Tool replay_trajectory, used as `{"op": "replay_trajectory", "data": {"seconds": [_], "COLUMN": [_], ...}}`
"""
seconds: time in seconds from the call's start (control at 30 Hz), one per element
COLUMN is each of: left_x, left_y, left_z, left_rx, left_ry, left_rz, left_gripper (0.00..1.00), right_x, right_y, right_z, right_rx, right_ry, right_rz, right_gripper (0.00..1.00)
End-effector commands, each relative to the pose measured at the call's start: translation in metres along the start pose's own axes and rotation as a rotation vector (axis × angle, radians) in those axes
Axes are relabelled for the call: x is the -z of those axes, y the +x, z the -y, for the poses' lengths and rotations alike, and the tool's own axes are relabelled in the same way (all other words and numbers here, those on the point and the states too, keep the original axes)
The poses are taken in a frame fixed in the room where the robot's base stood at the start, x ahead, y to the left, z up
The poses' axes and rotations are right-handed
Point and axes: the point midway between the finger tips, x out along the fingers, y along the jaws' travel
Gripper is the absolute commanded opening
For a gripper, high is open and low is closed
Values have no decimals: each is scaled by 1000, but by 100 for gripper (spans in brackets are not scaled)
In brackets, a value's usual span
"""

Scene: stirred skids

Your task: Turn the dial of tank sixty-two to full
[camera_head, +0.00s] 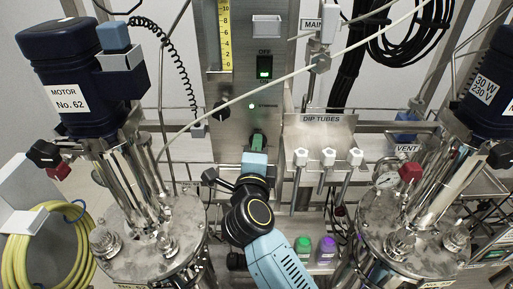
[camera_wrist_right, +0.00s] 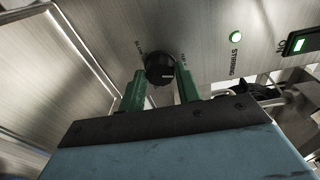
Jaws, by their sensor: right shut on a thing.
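Tank sixty-two is the steel vessel (camera_head: 150,235) at the left, under a dark blue motor (camera_head: 65,75) labelled "MOTOR No. 62". My right gripper (camera_head: 257,137) is at the middle panel, below the "STIRRING" light. In the right wrist view its green fingers (camera_wrist_right: 161,72) stand on both sides of the dial and are shut on it. My left gripper is not in view.
The stirring light (camera_wrist_right: 236,37) and the switch (camera_wrist_right: 300,43) are lit green. Another black knob (camera_head: 221,110) sits left on the panel. Dip tubes (camera_head: 327,158) hang close right of my wrist. A second tank (camera_head: 415,235) stands right; a pale cable (camera_head: 300,81) crosses the panel.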

Motion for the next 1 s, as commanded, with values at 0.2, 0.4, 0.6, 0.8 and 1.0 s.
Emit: {"op": "replay_trajectory", "data": {"seconds": [0.2, 0.4, 0.6, 0.8, 1.0], "left_x": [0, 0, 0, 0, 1], "left_y": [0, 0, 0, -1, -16], "left_z": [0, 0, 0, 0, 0], "left_rx": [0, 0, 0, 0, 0], "left_ry": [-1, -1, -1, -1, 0], "left_rz": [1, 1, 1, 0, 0], "left_gripper": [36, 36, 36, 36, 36], "right_x": [0, 0, 0, 0, 0], "right_y": [0, 0, 0, -2, -24], "right_z": [-1, -1, -1, 0, 2], "right_rx": [-2, -2, -1, -1, -4], "right_ry": [1, 0, 0, 0, -1], "right_rz": [0, 0, 0, 0, 0], "right_gripper": [10, 43, 55, 55, 55]}}
